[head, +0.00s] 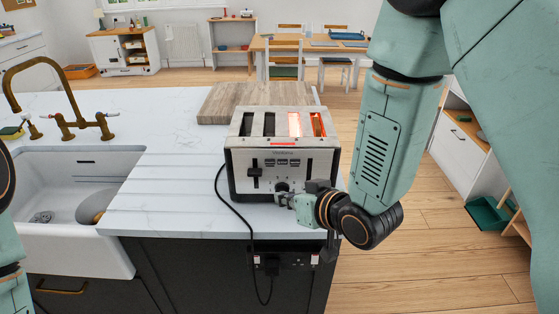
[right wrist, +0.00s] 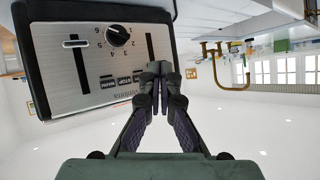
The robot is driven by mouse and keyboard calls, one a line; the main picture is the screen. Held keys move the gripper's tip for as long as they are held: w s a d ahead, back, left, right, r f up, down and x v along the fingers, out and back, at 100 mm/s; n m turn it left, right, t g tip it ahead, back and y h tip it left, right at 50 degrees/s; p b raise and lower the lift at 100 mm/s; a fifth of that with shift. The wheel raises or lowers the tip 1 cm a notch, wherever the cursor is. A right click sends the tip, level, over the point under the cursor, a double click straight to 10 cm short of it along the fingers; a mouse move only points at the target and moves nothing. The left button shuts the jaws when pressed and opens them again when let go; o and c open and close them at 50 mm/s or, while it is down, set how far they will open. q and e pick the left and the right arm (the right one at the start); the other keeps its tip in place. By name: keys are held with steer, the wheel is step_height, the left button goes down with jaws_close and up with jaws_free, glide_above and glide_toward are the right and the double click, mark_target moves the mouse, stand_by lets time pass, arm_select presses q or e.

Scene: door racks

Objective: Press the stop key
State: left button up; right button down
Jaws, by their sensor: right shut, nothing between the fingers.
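The silver four-slot toaster (head: 236,160) stands on the white counter. Its two right slots glow orange; its two left slots are dark. Its front fills the upper left of the right wrist view (right wrist: 60,75), upside down. A row of small dark keys shows there; the middle one, the stop key (right wrist: 124,80), seems to read STOP. A dial (right wrist: 118,35) and a lowered lever (right wrist: 75,43) also show. My right gripper (head: 284,196) is shut and empty in front of the toaster's lower front. In the right wrist view its fingertips (right wrist: 160,70) appear beside the key row; contact cannot be told. My left gripper is out of view.
A wooden board (head: 225,102) lies behind the toaster. A black cord (head: 222,195) runs from the toaster over the counter's front edge to a socket (head: 272,264). A sink (head: 60,200) with a brass tap (head: 68,128) is at the left. The counter between them is clear.

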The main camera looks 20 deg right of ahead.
mark_target(283, 162)
steer(key=w+d, duration=0.3)
steer(key=w, duration=0.5)
steer(key=shift+w, duration=0.25)
stand_by(0.5)
steer(key=shift+w+a, duration=0.1)
steer(key=shift+a, duration=0.15)
steer(key=shift+d+r, duration=0.1)
steer(key=shift+d, duration=0.1)
